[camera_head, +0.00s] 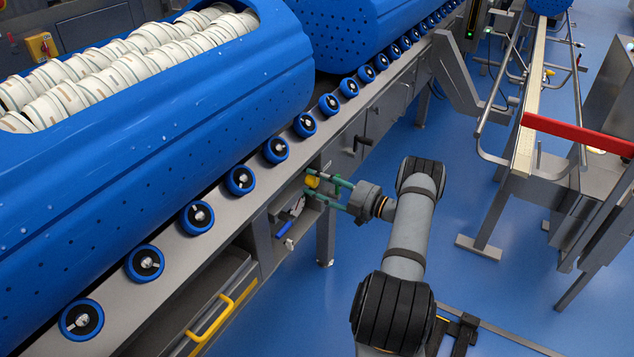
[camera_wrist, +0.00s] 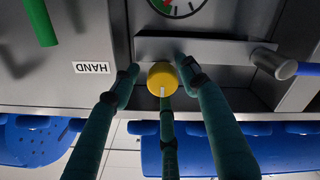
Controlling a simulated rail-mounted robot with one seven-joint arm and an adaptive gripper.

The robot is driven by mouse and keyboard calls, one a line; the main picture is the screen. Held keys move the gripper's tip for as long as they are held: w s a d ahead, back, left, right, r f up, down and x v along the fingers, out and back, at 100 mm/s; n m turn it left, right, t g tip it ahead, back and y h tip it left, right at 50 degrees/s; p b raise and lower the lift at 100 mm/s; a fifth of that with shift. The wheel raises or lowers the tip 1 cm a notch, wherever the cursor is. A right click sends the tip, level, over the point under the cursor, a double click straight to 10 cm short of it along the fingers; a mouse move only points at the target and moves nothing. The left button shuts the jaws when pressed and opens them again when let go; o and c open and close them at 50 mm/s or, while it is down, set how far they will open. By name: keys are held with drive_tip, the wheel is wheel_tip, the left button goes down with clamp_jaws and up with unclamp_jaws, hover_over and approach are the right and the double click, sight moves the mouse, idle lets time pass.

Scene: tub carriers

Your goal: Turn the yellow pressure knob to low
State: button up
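The yellow pressure knob (camera_wrist: 162,79) is on the grey panel in the middle of the wrist view. A pale mark on it points toward the picture's bottom. In the head view the knob (camera_head: 312,182) shows small between my fingertips. My gripper (camera_wrist: 159,72) has teal fingers reaching in on both sides of the knob, with a third below it in the picture. A gap shows at the left finger; contact at the right cannot be told. The gripper (camera_head: 310,184) looks open around the knob. No low marking is readable.
A gauge (camera_wrist: 180,6) is partly visible beside the knob. A HAND label (camera_wrist: 93,68), a green handle (camera_wrist: 40,22) and a blue-gripped lever (camera_wrist: 283,68) are nearby. Blue tubs (camera_head: 165,120) stand on the roller rail; a yellow-handled drawer (camera_head: 212,318) is at lower left.

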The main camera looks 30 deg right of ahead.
drive_tip(key=shift+o, duration=0.3)
drive_tip(key=v, duration=1.2)
drive_tip(key=shift+a, duration=0.15)
drive_tip(key=x, duration=1.2)
